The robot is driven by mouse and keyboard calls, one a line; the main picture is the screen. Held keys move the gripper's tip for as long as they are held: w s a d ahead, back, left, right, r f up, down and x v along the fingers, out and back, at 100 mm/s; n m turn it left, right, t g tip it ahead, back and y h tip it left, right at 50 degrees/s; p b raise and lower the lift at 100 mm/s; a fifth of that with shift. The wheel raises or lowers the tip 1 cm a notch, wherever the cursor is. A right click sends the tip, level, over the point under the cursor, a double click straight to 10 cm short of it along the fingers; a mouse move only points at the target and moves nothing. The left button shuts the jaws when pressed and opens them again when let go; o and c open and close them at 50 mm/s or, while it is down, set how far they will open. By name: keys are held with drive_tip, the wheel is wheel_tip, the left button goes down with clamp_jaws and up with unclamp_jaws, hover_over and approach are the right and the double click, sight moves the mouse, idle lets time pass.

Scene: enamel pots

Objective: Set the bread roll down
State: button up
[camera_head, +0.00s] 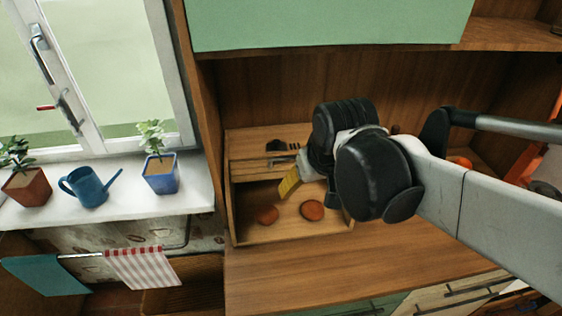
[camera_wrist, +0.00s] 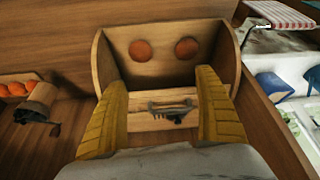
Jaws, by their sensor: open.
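Two round brown bread rolls lie apart inside an open wooden box (camera_head: 240,205), one roll on the left (camera_head: 267,214) and the other on the right (camera_head: 312,210). In the wrist view the rolls (camera_wrist: 141,50) (camera_wrist: 187,48) lie on the box's floor beyond my fingertips. My gripper (camera_head: 290,182) is at the box's opening, its yellow fingers pointing toward the inside. In the wrist view my gripper (camera_wrist: 160,82) is open, with its fingers wide apart and no roll between them. The black wrist hides part of the box's right side in the head view.
A dark metal piece (camera_wrist: 172,108) shows on the box between my fingers. Orange round items (camera_wrist: 15,90) lie to the left in the wrist view. A blue watering can (camera_head: 88,187) and potted plants stand on the windowsill. The wooden counter (camera_head: 300,275) before the box is clear.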

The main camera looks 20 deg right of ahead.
drive_tip(key=s+a+t, duration=0.2)
drive_tip(key=s+a, duration=0.1)
drive_tip(key=s, duration=0.2)
drive_tip(key=shift+r+n+y, duration=0.3)
drive_tip(key=shift+r+n, duration=0.1)
drive_tip(key=shift+r, duration=0.05)
drive_tip(key=shift+a, duration=0.1)
idle(0.5)
